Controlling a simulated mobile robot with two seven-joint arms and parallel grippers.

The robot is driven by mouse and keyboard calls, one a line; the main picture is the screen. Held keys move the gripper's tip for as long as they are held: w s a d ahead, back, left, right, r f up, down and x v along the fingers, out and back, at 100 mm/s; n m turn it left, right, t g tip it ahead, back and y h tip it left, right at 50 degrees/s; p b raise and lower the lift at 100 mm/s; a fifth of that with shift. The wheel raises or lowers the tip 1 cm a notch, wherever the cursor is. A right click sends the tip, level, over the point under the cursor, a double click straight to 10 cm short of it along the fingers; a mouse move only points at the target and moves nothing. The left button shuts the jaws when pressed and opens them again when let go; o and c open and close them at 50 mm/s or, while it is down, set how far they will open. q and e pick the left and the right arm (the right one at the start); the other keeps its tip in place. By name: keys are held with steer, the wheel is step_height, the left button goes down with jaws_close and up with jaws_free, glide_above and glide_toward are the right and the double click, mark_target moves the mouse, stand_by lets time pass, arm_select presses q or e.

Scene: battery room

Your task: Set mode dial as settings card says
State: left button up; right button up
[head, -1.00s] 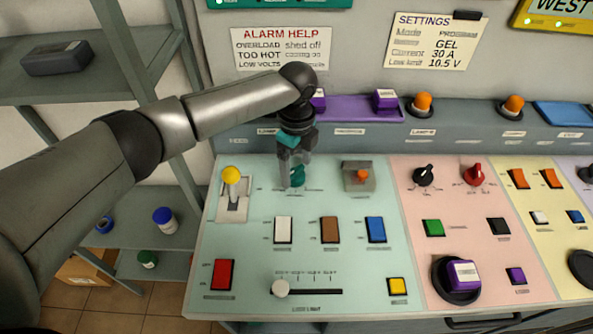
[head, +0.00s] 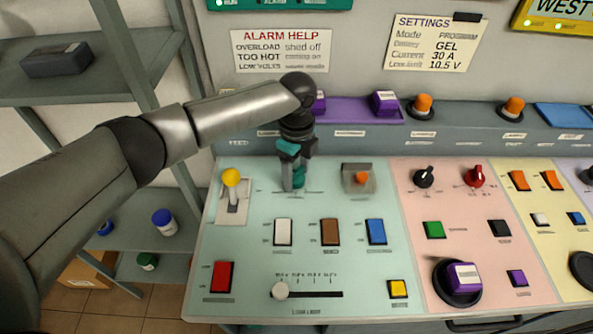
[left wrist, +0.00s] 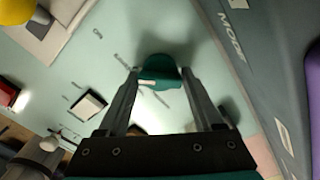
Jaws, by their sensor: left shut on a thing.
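The teal mode dial (head: 298,178) stands on the pale green panel, partly hidden by my left gripper (head: 293,186). In the left wrist view the dial (left wrist: 160,72) is between the two fingertips, with a white pointer mark on its top. My left gripper points down and is shut on the dial. The label MODE (left wrist: 234,42) shows in the left wrist view. The settings card (head: 435,42) on the back wall has a Mode line that seems to read PROGRAM, in blurred print. The dial's position labels are too small to read.
A yellow-knobbed lever (head: 231,177) stands left of the dial, and a grey guard with an orange switch (head: 358,179) stands right of it. White (head: 283,232), brown (head: 330,232) and blue (head: 376,231) rockers lie in front. A purple tray (head: 350,109) sits on the ledge behind.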

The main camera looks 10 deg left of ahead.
arm_select(q)
steer(key=shift+c, duration=1.2)
steer(key=n+p, duration=0.1)
steer(key=p, duration=0.1)
steer(key=n+p, duration=0.2)
steer(key=shift+r+n, duration=0.25)
steer(key=shift+n, duration=0.05)
steer(key=n+p, duration=0.3)
steer(key=shift+n, duration=0.3)
steer(key=n+p, duration=0.3)
steer(key=n, duration=0.2)
steer(key=shift+w+f, duration=0.1)
steer(key=n+p, duration=0.2)
steer(key=n, duration=0.3)
steer(key=shift+w+f+n, duration=0.1)
steer(key=shift+n, duration=0.2)
steer(key=o, duration=1.2)
steer(key=shift+a, duration=0.1)
